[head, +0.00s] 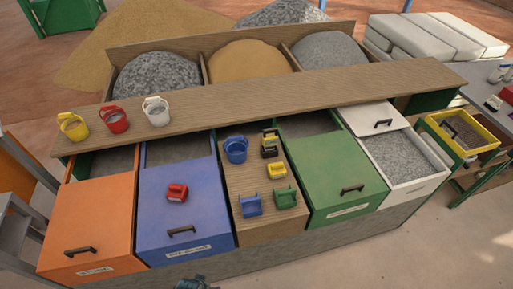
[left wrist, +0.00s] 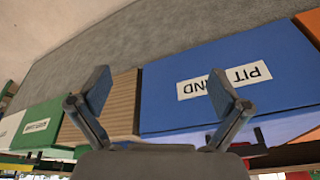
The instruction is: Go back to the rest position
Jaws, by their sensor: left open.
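My left gripper (left wrist: 166,95) shows in the left wrist view with its two fingers spread wide and nothing between them. Beyond them are the blue drawer front (left wrist: 270,85) with an upside-down "PIT SAND" label and a wooden panel (left wrist: 125,100). In the head view a dark part of my left gripper (head: 195,283) just enters at the bottom edge, in front of the blue drawer (head: 185,210). Most of that arm is out of frame. My right gripper is in neither view.
Orange (head: 95,215), green (head: 335,185) and white (head: 402,175) drawers flank a wooden middle section (head: 250,180) holding blue, green and yellow items. A red scoop (head: 177,192) lies on the blue lid. Yellow, red and white buckets (head: 156,111) stand on the shelf. The floor at lower right is clear.

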